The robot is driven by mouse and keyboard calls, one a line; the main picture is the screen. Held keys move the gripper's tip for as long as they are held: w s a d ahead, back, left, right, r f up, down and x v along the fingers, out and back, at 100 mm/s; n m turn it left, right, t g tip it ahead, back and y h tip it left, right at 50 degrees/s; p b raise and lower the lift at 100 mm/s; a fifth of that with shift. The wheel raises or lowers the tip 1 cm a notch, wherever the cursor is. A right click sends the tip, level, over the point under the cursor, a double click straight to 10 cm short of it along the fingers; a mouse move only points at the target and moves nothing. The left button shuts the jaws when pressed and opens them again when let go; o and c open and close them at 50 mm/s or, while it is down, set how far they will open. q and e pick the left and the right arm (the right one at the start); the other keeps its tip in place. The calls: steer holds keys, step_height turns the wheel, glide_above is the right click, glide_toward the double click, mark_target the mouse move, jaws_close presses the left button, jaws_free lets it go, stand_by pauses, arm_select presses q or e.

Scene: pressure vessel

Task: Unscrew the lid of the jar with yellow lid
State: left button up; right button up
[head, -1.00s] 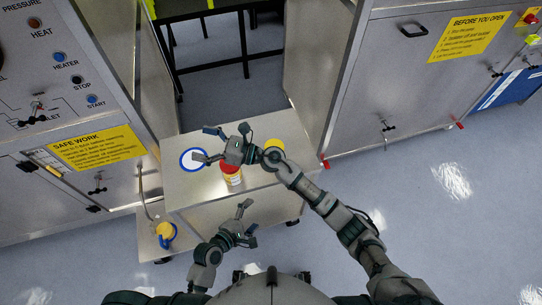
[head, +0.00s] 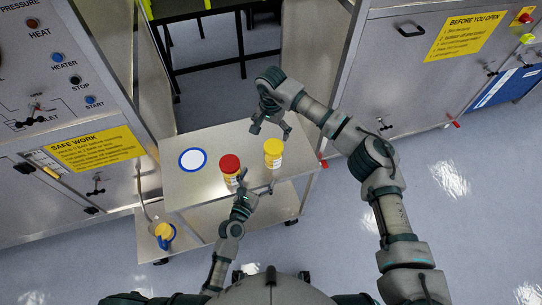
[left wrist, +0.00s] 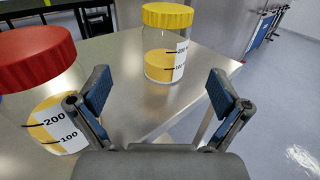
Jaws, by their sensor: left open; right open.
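The jar with the yellow lid (head: 273,150) stands upright on the metal table, its lid on. In the left wrist view this clear jar (left wrist: 164,66) stands beyond the open fingers, showing yellow contents and a white scale label. My left gripper (head: 256,183) is open and empty at the table's near edge, short of the jar and apart from it. It shows in the left wrist view (left wrist: 158,95) with both fingers spread. My right gripper (head: 271,127) is open above and behind the yellow-lidded jar, fingers pointing down, not visibly touching it.
A jar with a red lid (head: 230,165) stands left of the yellow-lidded jar, close to my left gripper; it also shows in the left wrist view (left wrist: 35,60). A blue-ringed white disc (head: 193,160) lies on the table (head: 190,192). A yellow and blue object (head: 165,233) sits on the lower shelf.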

mark_target(271, 160)
arm_select(q)
steer(key=x, duration=0.3)
steer(key=d+x, duration=0.1)
steer(key=x, duration=0.6)
steer(key=shift+s+d, duration=0.15)
steer(key=shift+d, duration=0.1)
arm_select(e)
steer(key=shift+d, duration=0.9)
arm_select(q)
steer(key=shift+w+a, duration=0.2)
steer(key=shift+w, duration=0.2)
arm_select(e)
steer(key=shift+a, duration=0.45)
arm_select(q)
steer(key=shift+a, duration=0.3)
arm_select(e)
steer(key=shift+a, duration=0.35)
